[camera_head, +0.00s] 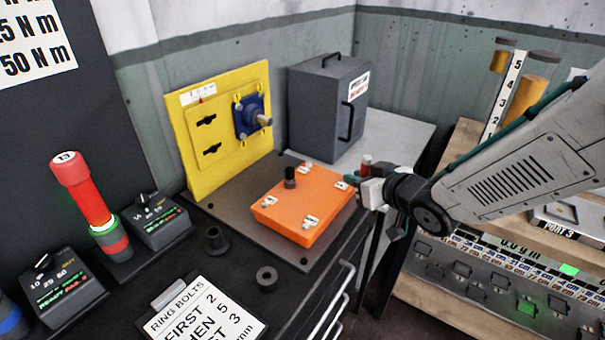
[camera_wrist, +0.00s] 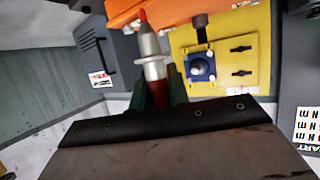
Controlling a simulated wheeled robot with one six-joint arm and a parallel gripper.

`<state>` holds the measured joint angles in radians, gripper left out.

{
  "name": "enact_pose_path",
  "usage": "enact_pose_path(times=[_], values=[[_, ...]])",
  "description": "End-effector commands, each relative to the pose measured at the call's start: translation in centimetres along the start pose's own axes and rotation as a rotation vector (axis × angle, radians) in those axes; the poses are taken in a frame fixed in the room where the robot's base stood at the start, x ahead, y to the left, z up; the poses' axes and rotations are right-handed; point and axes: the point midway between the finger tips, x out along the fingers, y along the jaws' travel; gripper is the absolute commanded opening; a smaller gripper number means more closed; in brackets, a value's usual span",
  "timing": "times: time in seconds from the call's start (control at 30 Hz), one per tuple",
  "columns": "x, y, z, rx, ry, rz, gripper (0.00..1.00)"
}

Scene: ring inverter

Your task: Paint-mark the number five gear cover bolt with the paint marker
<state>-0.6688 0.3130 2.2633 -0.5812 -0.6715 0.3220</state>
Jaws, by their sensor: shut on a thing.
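The orange gear cover (camera_head: 318,208) lies on a dark plate on the bench, with a dark knob (camera_head: 290,177) and several white-labelled bolts on its top. One bolt (camera_head: 341,185) is at its right corner, close to my gripper; its number is too small to read. My gripper (camera_head: 357,179) is at the cover's right edge, shut on the paint marker (camera_head: 366,162).
A yellow panel (camera_head: 186,160) with a blue block stands behind the cover. A grey cabinet (camera_head: 310,105) is at the back. Shelves are at right.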

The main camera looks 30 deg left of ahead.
Motion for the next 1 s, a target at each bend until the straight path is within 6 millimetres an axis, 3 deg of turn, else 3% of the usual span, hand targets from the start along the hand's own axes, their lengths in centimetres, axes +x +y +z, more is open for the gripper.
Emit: enact_pose_path(times=[0.03, 0.1, 0.2, 0.33, 0.5, 0.87, 1.0], values=[[0.4, -2.9, -1.3, -0.025, 0.004, -0.056, 0.04], [0.7, -6.0, -2.5, -0.051, 0.003, -0.118, 0.04], [0.8, -9.5, -3.9, -0.079, 0.003, -0.188, 0.04], [0.7, -12.3, -4.7, -0.100, 0.001, -0.240, 0.04], [0.6, -13.4, -5.1, -0.106, 0.000, -0.261, 0.04], [0.4, -13.2, -5.0, -0.107, 0.000, -0.260, 0.04], [0.7, -13.2, -4.1, -0.107, -0.003, -0.262, 0.04]])
